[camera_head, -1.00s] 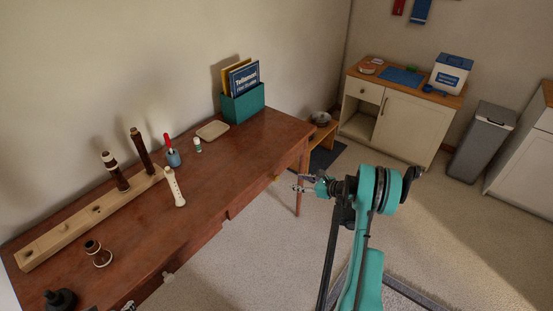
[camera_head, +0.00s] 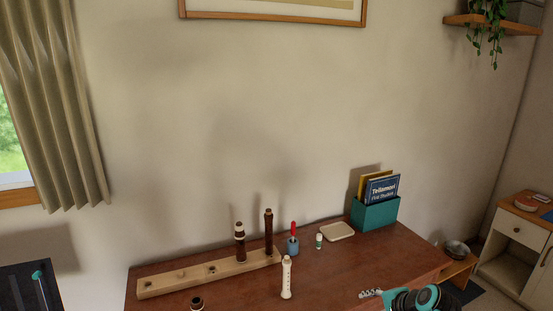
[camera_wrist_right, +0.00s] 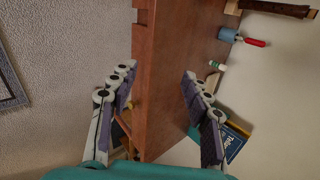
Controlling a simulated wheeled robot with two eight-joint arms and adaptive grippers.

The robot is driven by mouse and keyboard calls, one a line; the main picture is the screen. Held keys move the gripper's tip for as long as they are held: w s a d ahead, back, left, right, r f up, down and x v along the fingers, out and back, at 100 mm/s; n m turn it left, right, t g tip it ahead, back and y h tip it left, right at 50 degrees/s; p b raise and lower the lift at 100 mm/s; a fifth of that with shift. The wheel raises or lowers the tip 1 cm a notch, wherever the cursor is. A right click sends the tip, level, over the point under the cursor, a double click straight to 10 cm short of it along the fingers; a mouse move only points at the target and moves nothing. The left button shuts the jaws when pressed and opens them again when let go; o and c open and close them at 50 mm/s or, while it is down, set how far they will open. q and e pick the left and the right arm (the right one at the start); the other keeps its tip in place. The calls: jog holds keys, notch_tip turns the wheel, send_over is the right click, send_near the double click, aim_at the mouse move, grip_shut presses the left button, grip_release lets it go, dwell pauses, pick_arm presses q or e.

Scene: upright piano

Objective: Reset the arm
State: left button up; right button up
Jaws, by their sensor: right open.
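My right gripper (camera_head: 371,293) shows low in the head view, at the right part of the wooden desk, with part of the teal arm behind it at the bottom edge. In the right wrist view my right gripper (camera_wrist_right: 160,80) has its two fingers spread wide apart. Nothing is held between them; the desk edge (camera_wrist_right: 150,75) shows beyond the gap. My left gripper is in neither current view.
A low cabinet (camera_head: 513,250) stands right.

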jog(key=s+a+n+h, duration=0.1)
jog(key=s+a+n, duration=0.3)
jog(key=s+n, duration=0.3)
jog(key=s+a+n+h, duration=0.2)
jog(key=s+a+n, duration=0.2)
jog(key=s, duration=0.9)
jog(key=shift+r+n, duration=0.45)
jog(key=shift+n, duration=1.45)
jog(key=shift+a, duration=0.1)
